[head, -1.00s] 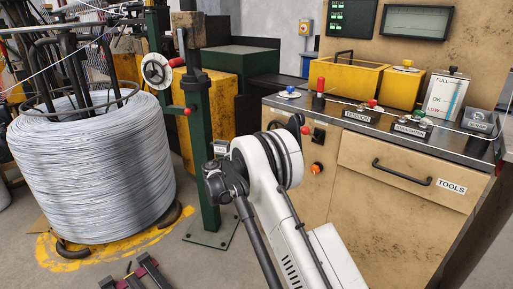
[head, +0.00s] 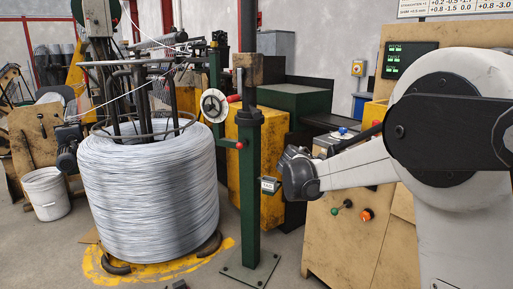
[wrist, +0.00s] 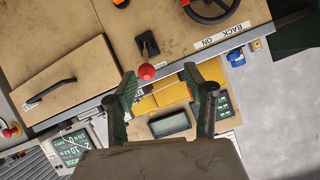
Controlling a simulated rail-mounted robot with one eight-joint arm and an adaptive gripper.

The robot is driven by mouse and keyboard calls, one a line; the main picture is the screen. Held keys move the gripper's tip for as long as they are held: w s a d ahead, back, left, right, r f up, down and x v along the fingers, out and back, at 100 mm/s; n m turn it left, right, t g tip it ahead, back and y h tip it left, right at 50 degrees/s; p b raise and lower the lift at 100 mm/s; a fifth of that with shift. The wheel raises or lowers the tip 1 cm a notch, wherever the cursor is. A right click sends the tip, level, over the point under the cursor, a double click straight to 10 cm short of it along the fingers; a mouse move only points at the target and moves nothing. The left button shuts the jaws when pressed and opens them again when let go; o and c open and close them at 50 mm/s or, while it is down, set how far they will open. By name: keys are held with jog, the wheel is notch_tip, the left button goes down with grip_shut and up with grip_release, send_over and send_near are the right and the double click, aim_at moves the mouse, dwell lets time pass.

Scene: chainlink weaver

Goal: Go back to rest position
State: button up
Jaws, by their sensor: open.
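My gripper (wrist: 160,76) is open in the wrist view, with its two dark green fingers apart and nothing held between them. It points over the tan console (wrist: 75,40). A lever with a red knob (wrist: 146,71) appears between the fingertips in the picture; I cannot tell how far apart they are in depth. In the head view my arm fills the right side, and I cannot make out the gripper's fingers there.
A large wire coil (head: 150,195) stands at left on the floor. A white bucket (head: 46,192) is at far left. The console (head: 345,240) is behind my arm. Grey floor (wrist: 285,110) lies clear.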

jog(key=s+r+n+y, duration=0.3)
jog(key=s+n, duration=0.1)
jog(key=s, duration=0.8)
jog(key=s+a+f+n+y, duration=0.2)
jog(key=s+n, duration=0.1)
jog(key=s, duration=0.8)
jog(key=s+a+f+n+g+y, duration=0.1)
jog(key=s+a+f+n+y, duration=0.15)
jog(key=s, duration=0.75)
jog(key=s+a+f+n+y, duration=0.2)
jog(key=s+n, duration=0.2)
jog(key=s, duration=0.7)
notch_tip(320, 180, up, 14)
jog(key=p, duration=1.4)
jog(key=shift+f, duration=0.2)
jog(key=shift+w+y, duration=0.1)
jog(key=shift+y, duration=0.15)
